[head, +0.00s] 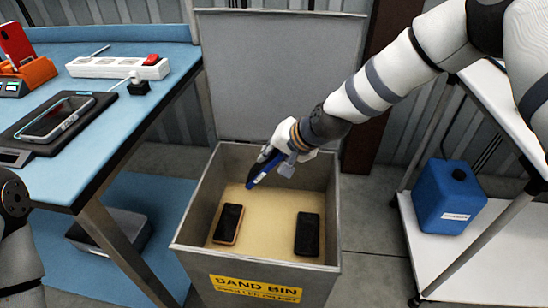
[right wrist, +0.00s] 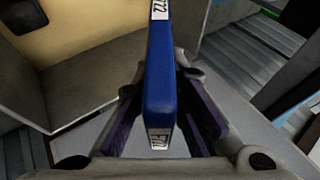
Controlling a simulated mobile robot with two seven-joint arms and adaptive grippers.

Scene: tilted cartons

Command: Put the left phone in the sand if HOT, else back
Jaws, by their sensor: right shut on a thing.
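My right gripper (head: 279,164) is shut on a blue phone (head: 263,171) and holds it tilted above the open sand bin (head: 190,225). In the right wrist view the blue phone (right wrist: 160,85) stands edge-on between the fingers, with white labels whose text I cannot read surely. Two phones lie on the sand (head: 268,205): an orange-edged one (head: 229,223) on the left and a black one (head: 307,234) on the right. On the blue bench, another phone (head: 55,118) with a pale frame lies on a black pad. My left gripper is not in view.
A red phone (head: 15,42) stands in an orange holder (head: 30,75) at the bench's far left. A white power strip (head: 110,68) lies behind the pad. The bin's raised lid (head: 278,70) stands behind it. A blue canister (head: 450,198) sits on the right-hand cart's lower shelf.

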